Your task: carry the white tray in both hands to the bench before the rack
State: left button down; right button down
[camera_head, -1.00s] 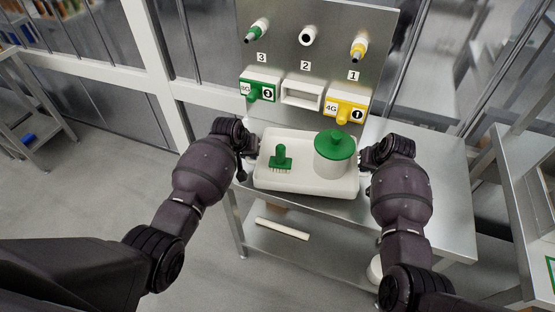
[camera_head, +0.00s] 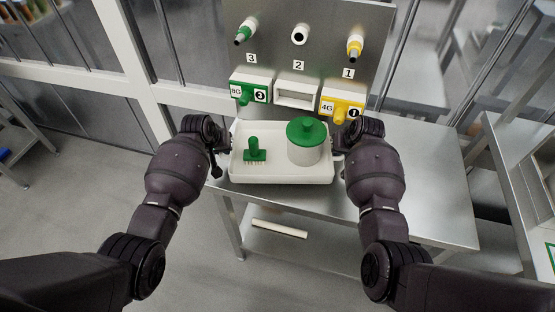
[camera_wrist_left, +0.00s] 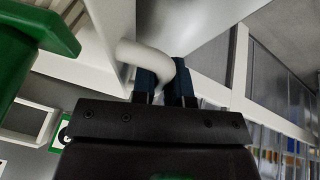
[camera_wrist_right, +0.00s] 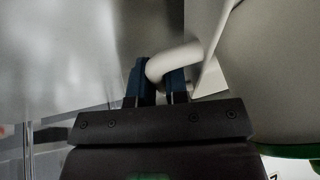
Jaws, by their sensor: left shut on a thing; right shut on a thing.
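The white tray (camera_head: 282,176) is level between my two arms, over the front left part of the steel bench (camera_head: 420,165) before the rack (camera_head: 318,18). On it are a green brush (camera_head: 255,150) at the left and a white pot with a green lid (camera_head: 307,142) at the right. My left gripper (camera_wrist_left: 162,82) is shut on the tray's left handle (camera_wrist_left: 140,55). My right gripper (camera_wrist_right: 160,80) is shut on the right handle (camera_wrist_right: 178,60). Whether the tray's underside touches the bench is hidden.
The rack panel holds a green block (camera_head: 251,87), an empty white frame (camera_head: 297,91) and a yellow block (camera_head: 342,105), numbered 3, 2, 1. The bench is bare right of my right arm. A white bar (camera_head: 279,229) lies on the lower shelf. Another table stands at the right.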

aim_at(227, 164)
pick_arm(q)
jog(key=shift+s+d+r, duration=0.25)
jog(key=shift+d+r, duration=0.05)
jog(key=shift+r, duration=0.35)
pick_arm(e)
jog(key=shift+s+d+r, duration=0.25)
jog(key=shift+d+r, duration=0.05)
jog(key=shift+r, duration=0.3)
pick_arm(q)
jog(key=shift+w+a+f, duration=0.1)
jog(key=shift+a+f, duration=0.05)
pick_arm(e)
jog(key=shift+w+a+f, duration=0.1)
jog(key=shift+w+a, duration=0.05)
